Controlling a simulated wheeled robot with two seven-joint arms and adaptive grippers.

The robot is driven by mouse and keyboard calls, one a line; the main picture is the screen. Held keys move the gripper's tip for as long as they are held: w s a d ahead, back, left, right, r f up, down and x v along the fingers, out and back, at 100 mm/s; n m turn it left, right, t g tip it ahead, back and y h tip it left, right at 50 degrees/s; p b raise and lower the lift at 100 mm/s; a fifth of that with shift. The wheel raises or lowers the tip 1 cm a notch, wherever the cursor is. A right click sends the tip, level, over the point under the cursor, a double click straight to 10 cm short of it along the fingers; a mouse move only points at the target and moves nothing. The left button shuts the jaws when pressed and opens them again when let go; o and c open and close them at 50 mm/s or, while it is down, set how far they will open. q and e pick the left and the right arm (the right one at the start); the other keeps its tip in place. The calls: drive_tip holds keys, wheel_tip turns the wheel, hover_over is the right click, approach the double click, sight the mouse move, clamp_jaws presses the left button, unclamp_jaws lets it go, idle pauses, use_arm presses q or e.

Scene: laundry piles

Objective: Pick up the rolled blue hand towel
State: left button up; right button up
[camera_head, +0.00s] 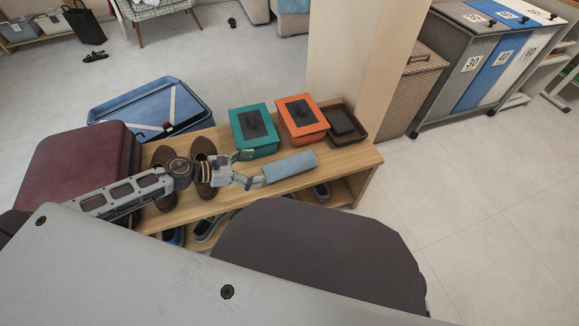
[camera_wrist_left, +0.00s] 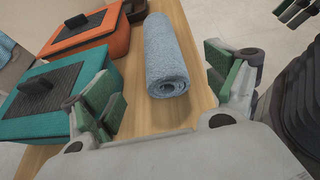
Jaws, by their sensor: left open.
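The rolled blue hand towel (camera_head: 290,167) lies on the wooden bench top near its front edge. It also shows in the left wrist view (camera_wrist_left: 168,55), with its spiral end facing the camera. My left gripper (camera_head: 250,169) is open at the towel's left end in the head view. In the left wrist view its fingers (camera_wrist_left: 165,88) stand apart on either side of the towel's near end, with visible gaps. A cut-off green and dark part in that view's upper right corner looks like my right gripper (camera_wrist_left: 296,12); its jaws cannot be judged.
A teal box (camera_head: 254,130) and an orange box (camera_head: 302,118) stand behind the towel, beside a dark tray (camera_head: 355,135). Brown shoes (camera_head: 205,165) lie under my left arm. A maroon case (camera_head: 80,165) and blue suitcase (camera_head: 150,108) are left. The wooden bench (camera_head: 345,160) has bare room right of the towel.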

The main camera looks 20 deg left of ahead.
sight(271, 166)
use_arm(q)
drive_tip(key=shift+w+d+f, duration=0.25)
drive_tip(key=shift+w+d, duration=0.15)
drive_tip(key=shift+d, duration=0.05)
drive_tip(key=shift+w+d+f, duration=0.2)
drive_tip(key=shift+w+d, duration=0.1)
drive_tip(key=shift+d, duration=0.1)
drive_tip(key=shift+b+x, duration=0.5)
drive_tip(key=shift+x, duration=0.95)
drive_tip(key=shift+d, duration=0.15)
use_arm(e)
wheel_tip(271, 166, down, 2)
drive_tip(key=shift+s+f, duration=0.1)
use_arm(q)
drive_tip(key=shift+f, duration=0.1)
use_arm(e)
drive_tip(key=shift+a, duration=0.1)
use_arm(q)
drive_tip(key=shift+w, duration=0.1)
use_arm(e)
drive_tip(key=shift+w+a+r, duration=0.1)
drive_tip(key=shift+w+r, duration=0.15)
drive_tip(key=shift+w, duration=0.1)
use_arm(q)
drive_tip(key=shift+d, duration=0.1)
